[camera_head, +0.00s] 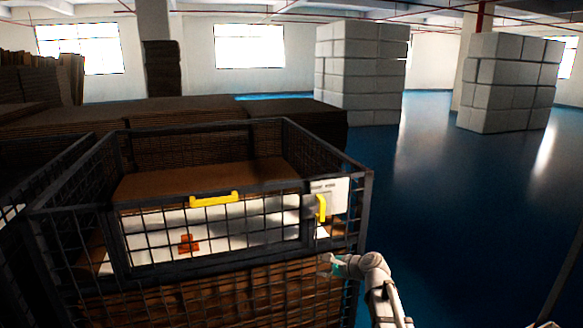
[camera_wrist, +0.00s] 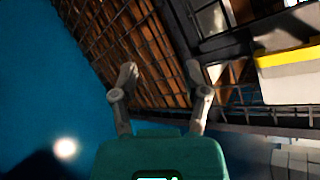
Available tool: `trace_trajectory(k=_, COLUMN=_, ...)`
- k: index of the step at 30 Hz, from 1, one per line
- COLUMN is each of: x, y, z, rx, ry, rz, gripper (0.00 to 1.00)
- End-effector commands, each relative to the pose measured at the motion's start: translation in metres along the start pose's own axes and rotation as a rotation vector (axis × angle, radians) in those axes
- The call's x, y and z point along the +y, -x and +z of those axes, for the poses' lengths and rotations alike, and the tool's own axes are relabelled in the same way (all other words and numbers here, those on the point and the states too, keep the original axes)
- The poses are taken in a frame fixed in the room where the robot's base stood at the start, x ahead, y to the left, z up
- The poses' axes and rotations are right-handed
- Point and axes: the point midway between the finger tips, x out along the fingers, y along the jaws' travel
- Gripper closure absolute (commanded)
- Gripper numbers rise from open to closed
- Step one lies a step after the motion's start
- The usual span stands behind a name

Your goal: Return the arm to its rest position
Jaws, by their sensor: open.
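My gripper (camera_head: 328,264) is at the end of my arm, in front of the right front corner of a dark wire-mesh cage (camera_head: 366,200) in the head view. In the wrist view my gripper (camera_wrist: 160,75) shows two grey fingers spread apart, with nothing between them. Past the fingertips are the cage mesh and brown slats (camera_wrist: 110,35). My arm comes in from the lower right of the head view, bent at a joint.
The cage front has a yellow handle (camera_head: 214,199), and a yellow latch (camera_head: 321,208) sits on a white plate. Brown stacked sheets (camera_head: 180,112) lie behind. White block stacks (camera_head: 360,75) stand farther back. The blue floor (camera_head: 450,220) to the right is clear.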

Motion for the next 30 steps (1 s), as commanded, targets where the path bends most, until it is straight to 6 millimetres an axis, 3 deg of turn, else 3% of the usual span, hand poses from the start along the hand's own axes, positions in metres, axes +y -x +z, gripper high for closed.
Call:
trace_trajectory(k=1, x=0.020, y=0.004, z=0.004, rx=0.018, ry=0.095, rz=0.061, gripper=0.40)
trace_trajectory(k=9, x=0.106, y=0.031, z=-0.001, rx=0.078, ry=0.597, rz=0.425, gripper=0.40)
trace_trajectory(k=18, x=0.183, y=0.089, z=-0.017, rx=0.046, ry=1.054, rz=0.880, gripper=0.40)
trace_trajectory(k=24, x=0.210, y=0.127, z=-0.025, rx=-0.011, ry=1.231, rz=1.122, gripper=0.40)
trace_trajectory(k=30, x=0.218, y=0.142, z=-0.028, rx=-0.041, ry=1.290, rz=1.222, gripper=0.40)
